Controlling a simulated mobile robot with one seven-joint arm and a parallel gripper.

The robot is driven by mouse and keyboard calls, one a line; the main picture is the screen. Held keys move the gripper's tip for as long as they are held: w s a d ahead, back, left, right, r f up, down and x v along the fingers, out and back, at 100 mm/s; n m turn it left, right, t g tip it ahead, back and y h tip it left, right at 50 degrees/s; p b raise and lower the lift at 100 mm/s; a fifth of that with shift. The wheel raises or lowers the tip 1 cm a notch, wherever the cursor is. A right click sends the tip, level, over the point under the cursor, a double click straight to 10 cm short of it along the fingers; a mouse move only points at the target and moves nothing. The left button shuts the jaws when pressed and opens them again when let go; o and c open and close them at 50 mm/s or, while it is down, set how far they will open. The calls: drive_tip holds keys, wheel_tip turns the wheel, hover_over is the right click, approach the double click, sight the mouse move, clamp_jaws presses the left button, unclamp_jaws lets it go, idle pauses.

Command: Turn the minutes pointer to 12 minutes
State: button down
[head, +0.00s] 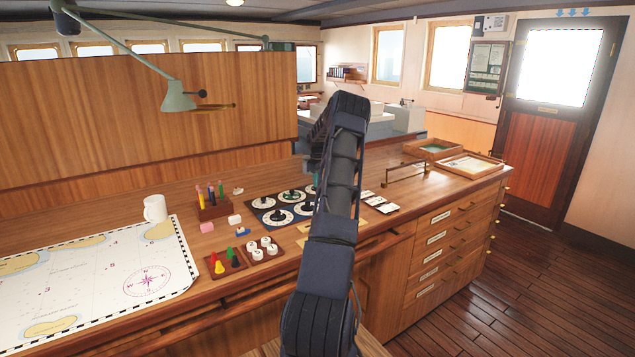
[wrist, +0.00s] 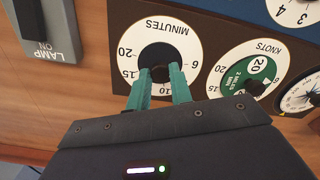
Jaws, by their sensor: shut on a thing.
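The minutes dial (wrist: 194,48) is a white ring on a brown panel, upside down in the wrist view. Its numbers 20, 15 and 10 show around the rim. The dark round middle of the minutes pointer (wrist: 157,55) sits at its centre. My gripper (wrist: 160,74) reaches in from the 10 and 15 side, its teal fingers shut on the pointer. The fingers cover part of the dial, and the pointer's tip is hidden, so its exact reading cannot be told.
A green knots dial (wrist: 222,78) sits close beside the minutes dial, and a lamp switch (wrist: 40,30) on the other side. On the desk are a chart (head: 90,285), a white mug (head: 154,208), game pieces and a dial board (head: 265,204).

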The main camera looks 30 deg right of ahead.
drive_tip(key=m, duration=0.3)
drive_tip(key=shift+m, duration=0.3)
drive_tip(key=m, duration=0.4)
drive_tip(key=shift+m, duration=0.3)
drive_tip(key=m, duration=0.3)
drive_tip(key=shift+m, duration=2.2)
drive_tip(key=c, duration=1.3)
unclamp_jaws()
drive_tip(key=shift+o, duration=0.2)
drive_tip(key=shift+r, duration=0.15)
wheel_tip(320, 180, up, 11)
drive_tip(key=shift+f, duration=0.2)
